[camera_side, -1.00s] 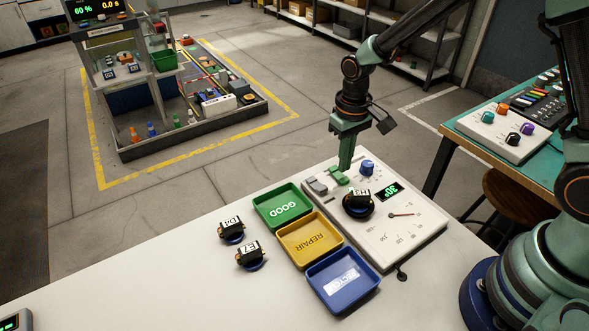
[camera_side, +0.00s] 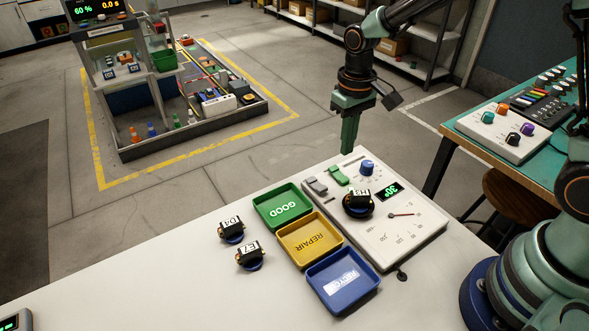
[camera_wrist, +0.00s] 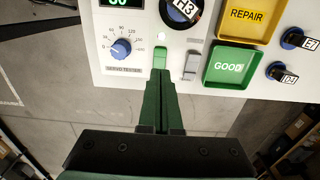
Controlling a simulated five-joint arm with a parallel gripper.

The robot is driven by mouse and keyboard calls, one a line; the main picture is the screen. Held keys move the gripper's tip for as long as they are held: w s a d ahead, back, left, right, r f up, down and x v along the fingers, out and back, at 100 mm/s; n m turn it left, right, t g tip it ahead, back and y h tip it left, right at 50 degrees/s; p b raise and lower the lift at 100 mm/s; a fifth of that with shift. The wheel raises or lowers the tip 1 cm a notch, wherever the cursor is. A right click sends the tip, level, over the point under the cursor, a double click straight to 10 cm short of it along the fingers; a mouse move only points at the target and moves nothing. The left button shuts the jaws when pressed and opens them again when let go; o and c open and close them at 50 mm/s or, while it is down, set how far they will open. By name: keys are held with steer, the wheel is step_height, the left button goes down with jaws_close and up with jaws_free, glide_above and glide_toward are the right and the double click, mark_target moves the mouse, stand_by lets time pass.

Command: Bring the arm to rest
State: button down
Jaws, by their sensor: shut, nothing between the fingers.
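My gripper (camera_side: 347,148) hangs in the air above the far edge of the servo tester (camera_side: 420,228), pointing down, its fingers together and empty. In the wrist view my gripper (camera_wrist: 162,128) shows its closed green fingers in front of the tester's green switch (camera_wrist: 160,55). In the side view that green switch (camera_side: 338,176) lies just below the fingertips, with a visible gap. A black servo labelled H3 (camera_side: 357,202) sits on the tester. The tester display (camera_side: 388,191) reads 30°.
Green GOOD (camera_side: 283,207), yellow REPAIR (camera_side: 310,240) and blue (camera_side: 343,281) trays stand left of the tester and look empty. Servos D4 (camera_side: 231,230) and E7 (camera_side: 250,255) rest on the white bench (camera_side: 170,285). A grey switch (camera_side: 316,186) and blue knob (camera_side: 367,167) flank the green switch.

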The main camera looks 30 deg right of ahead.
steer(key=s+d+r+t, duration=0.2)
steer(key=s+r, duration=0.3)
steer(key=r, duration=0.2)
steer(key=s+d+r+t, duration=0.3)
steer(key=s+r, duration=0.3)
steer(key=r, duration=0.1)
steer(key=shift+s+d+r+t, duration=0.2)
steer(key=shift+s+d+t, duration=0.05)
steer(key=shift+t, duration=0.05)
stand_by(0.4)
